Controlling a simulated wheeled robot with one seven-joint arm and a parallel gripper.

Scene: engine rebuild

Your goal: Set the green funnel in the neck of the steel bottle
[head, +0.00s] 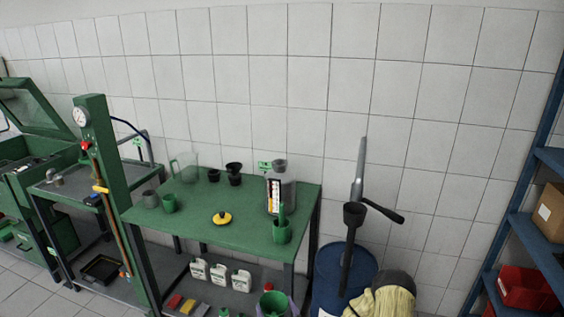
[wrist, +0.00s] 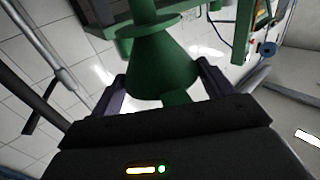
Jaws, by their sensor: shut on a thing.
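My gripper (wrist: 162,88) is shut on the green funnel (wrist: 150,72), whose cone and collar show between the two purple-grey fingers in the wrist view. In the head view the funnel (head: 273,302) is at the bottom edge, in front of the green table and below its top, with its wide mouth upward. Its lower part is out of view there. The funnel is apart from the bottle.
The green table (head: 190,229) carries a green vessel with an upright stem (head: 282,232) just before the bottle, black funnels (head: 234,173), a clear jug (head: 185,168) and a yellow-black disc (head: 222,218). A blue drum (head: 335,285) with a pump stands right of it.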

